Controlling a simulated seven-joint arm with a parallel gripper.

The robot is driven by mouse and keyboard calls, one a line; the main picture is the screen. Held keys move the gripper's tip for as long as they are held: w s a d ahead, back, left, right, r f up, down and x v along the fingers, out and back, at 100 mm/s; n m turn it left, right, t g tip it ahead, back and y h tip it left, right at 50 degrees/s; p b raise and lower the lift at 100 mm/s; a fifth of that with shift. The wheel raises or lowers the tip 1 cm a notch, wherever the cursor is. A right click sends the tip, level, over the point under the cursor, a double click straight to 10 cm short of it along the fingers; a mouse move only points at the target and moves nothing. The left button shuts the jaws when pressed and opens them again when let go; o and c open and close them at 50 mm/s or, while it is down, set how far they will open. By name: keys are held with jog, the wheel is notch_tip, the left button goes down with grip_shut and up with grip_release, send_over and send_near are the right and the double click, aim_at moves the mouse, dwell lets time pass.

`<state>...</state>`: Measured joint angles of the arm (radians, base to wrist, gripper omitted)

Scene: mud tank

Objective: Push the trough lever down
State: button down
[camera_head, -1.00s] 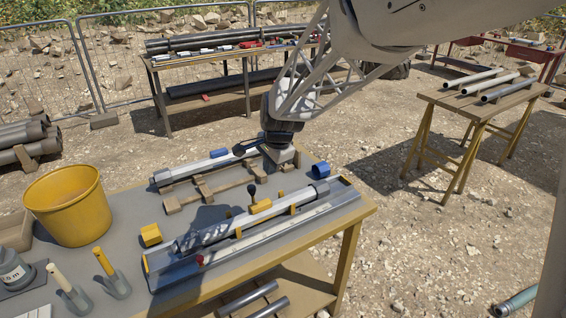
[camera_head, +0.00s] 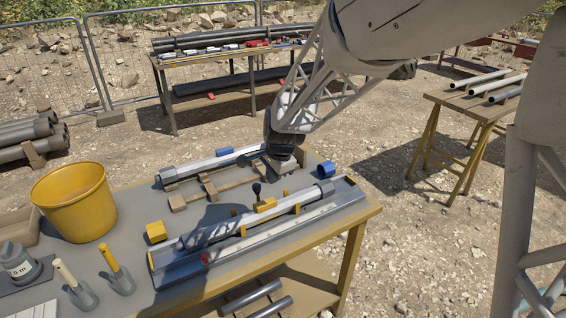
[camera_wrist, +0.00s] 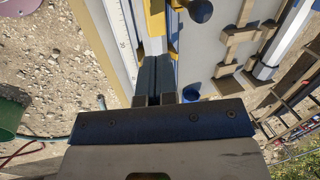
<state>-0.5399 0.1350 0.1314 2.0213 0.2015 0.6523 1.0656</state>
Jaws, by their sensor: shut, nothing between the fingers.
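The trough lever (camera_head: 257,188) is a dark stalk with a round knob, standing upright beside a yellow block on the grey trough (camera_head: 220,229). In the wrist view the lever's knob (camera_wrist: 201,10) shows at the top edge, ahead and to the right of the fingers. My gripper (camera_head: 284,163) is above the far right part of the bench, behind and to the right of the lever, apart from it. In the wrist view my gripper (camera_wrist: 154,62) has its two dark fingers together, with nothing between them. The fingertips point along the trough, whose white scale strip runs to their left.
A white tube on a wooden rack (camera_head: 206,189) lies behind the trough. A yellow bucket (camera_head: 75,203) and two handled tools (camera_head: 118,276) are at the left.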

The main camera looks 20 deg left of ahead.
aim_at(257, 195)
jog(key=x, duration=0.6)
jog(key=shift+w+a+f, duration=0.15)
jog(key=shift+w+a, duration=0.05)
jog(key=shift+a, duration=0.15)
jog(key=shift+w+a+f, duration=0.2)
jog(key=shift+w+a, duration=0.2)
jog(key=shift+a, duration=0.2)
jog(key=shift+w+a+f, duration=0.25)
jog(key=shift+w+a, duration=0.2)
jog(key=shift+a, duration=0.2)
jog(key=shift+w, duration=0.1)
